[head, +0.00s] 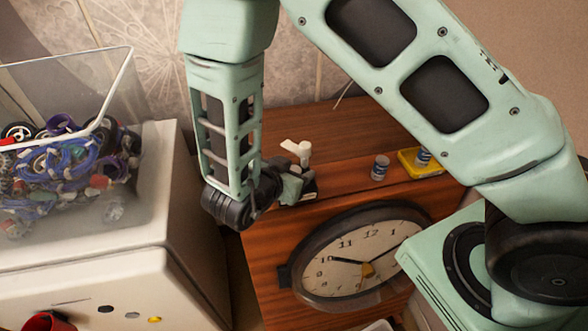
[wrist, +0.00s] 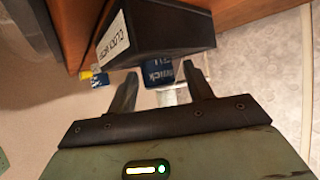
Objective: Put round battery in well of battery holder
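The round battery (head: 380,167), a short silver cylinder with a dark band, stands upright on the wooden surface. The yellow battery holder (head: 408,160) is just right of it, partly hidden by my arm; a similar silver and blue cylinder (head: 423,157) shows at the holder. The holder is a small yellow patch in the wrist view (wrist: 86,75), with a small blue thing (wrist: 101,80) beside it. My gripper (head: 300,190) is left of the battery, low over the wood. Its fingers (wrist: 161,80) are apart, with a blue printed object (wrist: 160,73) showing between and beyond them; I see no grip on it.
A black labelled block (wrist: 160,35) is close to my fingertips. A white piece (head: 300,150) sticks up behind my gripper. A clear bin of wheels and wires (head: 100,75) stands left on a white cabinet (head: 95,260).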

